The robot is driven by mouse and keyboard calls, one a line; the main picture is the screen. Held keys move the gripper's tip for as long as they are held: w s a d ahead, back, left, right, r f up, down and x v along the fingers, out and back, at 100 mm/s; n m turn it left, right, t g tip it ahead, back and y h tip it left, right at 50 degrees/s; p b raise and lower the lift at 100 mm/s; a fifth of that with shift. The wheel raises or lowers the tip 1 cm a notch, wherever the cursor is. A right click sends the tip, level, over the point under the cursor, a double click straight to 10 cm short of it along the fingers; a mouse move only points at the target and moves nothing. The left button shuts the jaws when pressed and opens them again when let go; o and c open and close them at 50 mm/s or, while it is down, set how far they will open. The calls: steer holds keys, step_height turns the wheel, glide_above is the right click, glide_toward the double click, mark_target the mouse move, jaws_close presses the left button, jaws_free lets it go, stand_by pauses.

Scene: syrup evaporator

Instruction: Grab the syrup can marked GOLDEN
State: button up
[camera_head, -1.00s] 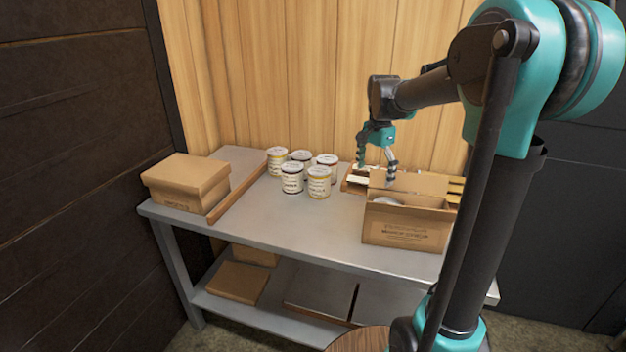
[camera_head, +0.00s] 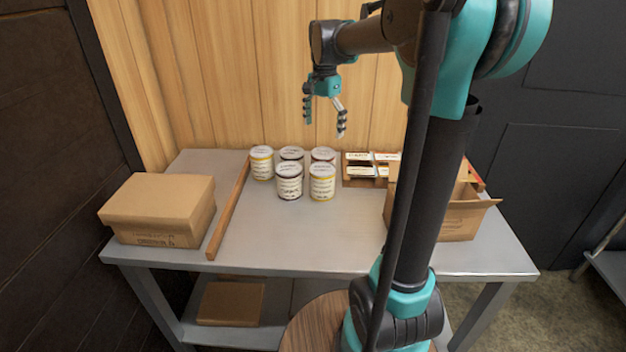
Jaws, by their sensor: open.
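Several syrup cans stand upright in a cluster on the grey metal table. Two have yellow bands: one at the back left (camera_head: 262,163) and one at the front right (camera_head: 322,182). The others have dark bands: one at the front left (camera_head: 289,181), one at the back middle (camera_head: 292,155) and one at the back right (camera_head: 323,155). The label words are too small to read, so I cannot tell which says GOLDEN. My gripper (camera_head: 324,122) is open and empty, fingers pointing down, above and apart from the cans.
The grey table (camera_head: 300,240) is bare in front of the cans. A closed carton (camera_head: 160,210) and a wooden strip (camera_head: 230,208) lie to the left. A wooden tray of cards (camera_head: 365,172) stands to the right, near an open carton (camera_head: 460,215) partly behind my arm.

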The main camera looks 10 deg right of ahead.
mark_target(322, 169)
step_height(322, 169, down, 17)
steer(key=shift+s+f, duration=0.1)
steer(key=shift+s, duration=0.05)
stand_by(0.5)
steer(key=c, duration=1.9)
steer(key=shift+c, duration=0.3)
steer(key=shift+r, duration=0.2)
